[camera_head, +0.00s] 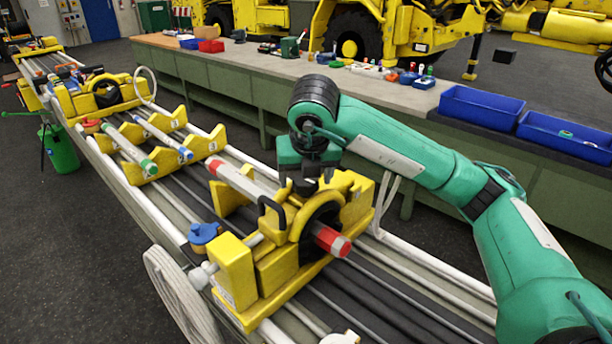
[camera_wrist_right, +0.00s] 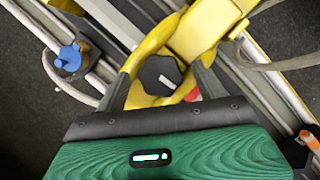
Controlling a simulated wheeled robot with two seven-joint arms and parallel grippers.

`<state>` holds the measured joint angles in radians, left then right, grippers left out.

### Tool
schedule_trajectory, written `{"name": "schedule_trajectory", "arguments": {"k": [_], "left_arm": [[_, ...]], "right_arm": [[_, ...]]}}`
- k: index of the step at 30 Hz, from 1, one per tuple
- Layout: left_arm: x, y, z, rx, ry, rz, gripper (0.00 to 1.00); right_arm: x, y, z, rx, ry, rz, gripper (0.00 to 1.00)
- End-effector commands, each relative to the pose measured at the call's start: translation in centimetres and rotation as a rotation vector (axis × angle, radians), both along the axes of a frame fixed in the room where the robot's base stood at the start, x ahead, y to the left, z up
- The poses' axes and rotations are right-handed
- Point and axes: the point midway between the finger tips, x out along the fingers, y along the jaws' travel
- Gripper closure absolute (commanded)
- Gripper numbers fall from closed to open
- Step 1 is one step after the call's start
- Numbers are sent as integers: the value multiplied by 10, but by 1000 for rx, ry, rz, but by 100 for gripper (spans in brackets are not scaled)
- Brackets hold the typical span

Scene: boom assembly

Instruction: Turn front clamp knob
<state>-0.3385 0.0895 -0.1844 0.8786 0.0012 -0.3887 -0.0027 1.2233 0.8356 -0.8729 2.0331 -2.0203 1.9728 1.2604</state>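The front clamp (camera_head: 280,262) is a yellow block assembly on the near end of the long rail bench. A pole with a red end (camera_head: 332,241) passes through its dark ring. My right gripper (camera_head: 303,186) points down over the top of the clamp. In the right wrist view, the clamp's black lobed knob (camera_wrist_right: 160,74) with a pale slot lies between the two fingers of the right gripper (camera_wrist_right: 162,79). The fingers are spread, with gaps visible on both sides of the knob. My left gripper is not in view.
A blue part (camera_head: 205,234) sits left of the clamp. A coiled white hose (camera_head: 178,296) hangs at the bench's front side. Another yellow clamp (camera_head: 100,96) stands farther along the rails. A workbench behind holds blue bins (camera_head: 482,106). My green right arm spans the right side.

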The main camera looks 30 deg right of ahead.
Motion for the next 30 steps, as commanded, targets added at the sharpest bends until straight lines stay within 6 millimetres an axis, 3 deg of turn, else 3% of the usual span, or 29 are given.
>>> {"name": "schedule_trajectory", "arguments": {"k": [11,30], "left_arm": [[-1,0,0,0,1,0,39],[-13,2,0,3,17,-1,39]], "right_arm": [[-1,0,5,-1,-2,0,28],[-32,11,85,-2,-4,1,28]]}}
